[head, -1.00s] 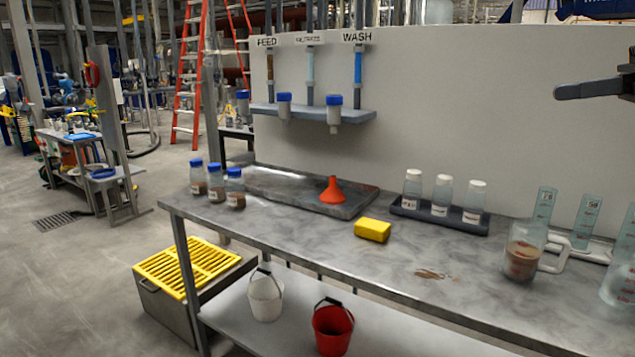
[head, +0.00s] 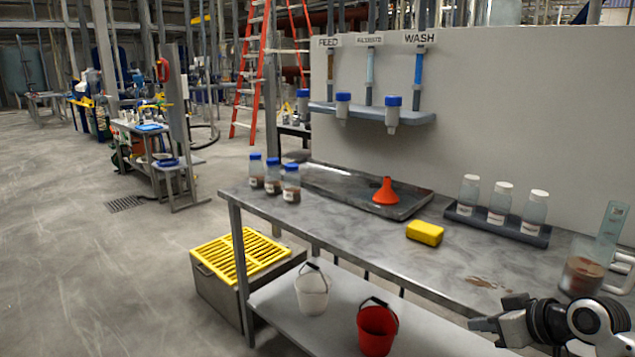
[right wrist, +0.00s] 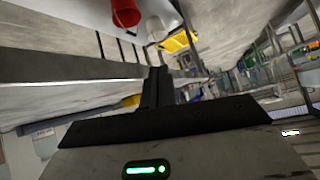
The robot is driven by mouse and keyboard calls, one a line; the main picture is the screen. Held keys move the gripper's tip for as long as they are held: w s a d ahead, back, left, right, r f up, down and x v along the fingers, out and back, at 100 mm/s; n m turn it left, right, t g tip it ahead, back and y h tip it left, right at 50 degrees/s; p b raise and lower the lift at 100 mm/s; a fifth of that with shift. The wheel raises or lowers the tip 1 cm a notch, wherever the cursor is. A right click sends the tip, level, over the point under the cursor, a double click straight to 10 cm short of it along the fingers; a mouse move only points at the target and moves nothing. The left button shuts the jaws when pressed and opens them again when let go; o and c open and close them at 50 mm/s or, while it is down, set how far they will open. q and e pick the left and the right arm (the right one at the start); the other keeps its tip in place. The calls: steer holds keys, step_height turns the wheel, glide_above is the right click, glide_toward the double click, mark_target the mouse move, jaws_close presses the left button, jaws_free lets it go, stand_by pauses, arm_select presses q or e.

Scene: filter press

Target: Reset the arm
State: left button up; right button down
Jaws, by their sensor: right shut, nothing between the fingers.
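My right gripper (head: 486,325) is at the lower right of the head view, in front of the bench's front edge, with its arm coming in from the right. Its fingers are shut together with nothing between them; the closed fingers also show in the right wrist view (right wrist: 156,88). It touches no object that I can see. My left gripper is in neither view.
The grey bench (head: 340,232) holds a yellow sponge (head: 425,233), an orange funnel (head: 386,192), blue-capped bottles (head: 273,177), a rack of white-capped bottles (head: 502,204) and a brown-filled jug (head: 581,275). A red bucket (head: 377,330) and white bucket (head: 312,293) stand on the lower shelf. Open floor lies left.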

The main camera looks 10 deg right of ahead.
steer(key=s+a+f, duration=0.6)
steer(key=a+f, duration=0.2)
steer(key=f, duration=0.2)
steer(key=s+a+f+t, duration=0.1)
steer(key=s+a+f, duration=0.2)
steer(key=s+a, duration=1)
steer(key=shift+a+m+t, duration=0.3)
steer(key=shift+a, duration=0.9)
